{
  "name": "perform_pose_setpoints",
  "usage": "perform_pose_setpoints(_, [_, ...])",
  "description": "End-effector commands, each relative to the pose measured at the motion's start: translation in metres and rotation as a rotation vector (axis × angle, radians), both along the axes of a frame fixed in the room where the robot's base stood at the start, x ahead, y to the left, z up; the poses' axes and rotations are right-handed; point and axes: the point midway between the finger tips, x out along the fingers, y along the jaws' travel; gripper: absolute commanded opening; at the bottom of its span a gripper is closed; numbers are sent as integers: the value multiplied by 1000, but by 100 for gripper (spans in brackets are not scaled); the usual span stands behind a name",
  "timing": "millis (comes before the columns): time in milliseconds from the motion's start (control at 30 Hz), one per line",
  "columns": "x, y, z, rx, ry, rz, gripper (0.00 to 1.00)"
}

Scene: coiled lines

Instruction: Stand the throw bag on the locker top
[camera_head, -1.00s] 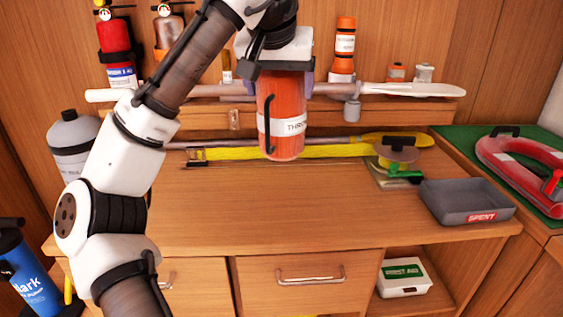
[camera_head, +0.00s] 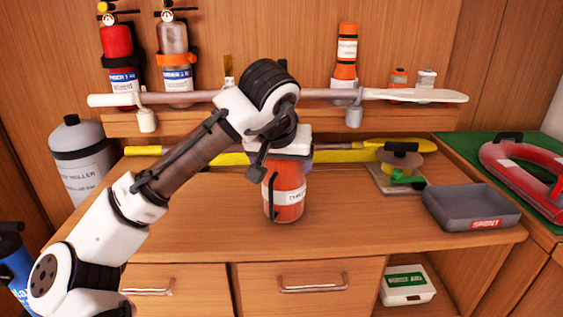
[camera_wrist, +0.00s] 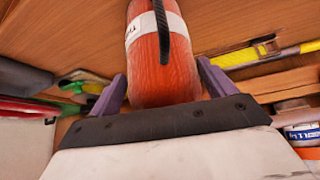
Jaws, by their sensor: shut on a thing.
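The throw bag (camera_head: 285,196) is an orange-red cylinder with a white label band and a dark strap. It is upright over the middle of the locker top (camera_head: 350,220), its base at or very near the wood; I cannot tell whether it touches. My gripper (camera_head: 288,165) is shut on the bag's upper end from above. In the wrist view the purple fingers of my gripper (camera_wrist: 163,90) flank the bag (camera_wrist: 160,60), and the strap runs along its side. My wrist hides the bag's top in the head view.
A grey tray marked SPENT (camera_head: 470,207) and a reel (camera_head: 400,160) stand on the right. A yellow-handled pole (camera_head: 345,150) lies along the back. A paddle (camera_head: 410,95) runs across the shelf above. The wood around the bag is clear at front and left.

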Motion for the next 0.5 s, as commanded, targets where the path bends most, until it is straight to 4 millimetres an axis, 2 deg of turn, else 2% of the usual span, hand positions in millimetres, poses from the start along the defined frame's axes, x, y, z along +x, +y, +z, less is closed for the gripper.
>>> perform_pose_setpoints(267, [0,0,-2,-1,-3,1,26])
perform_pose_setpoints(300, [0,0,-2,-1,-1,1,85])
perform_pose_setpoints(400, [0,0,-2,0,-1,1,98])
perform_pose_setpoints(500, [0,0,-2,-1,-1,1,100])
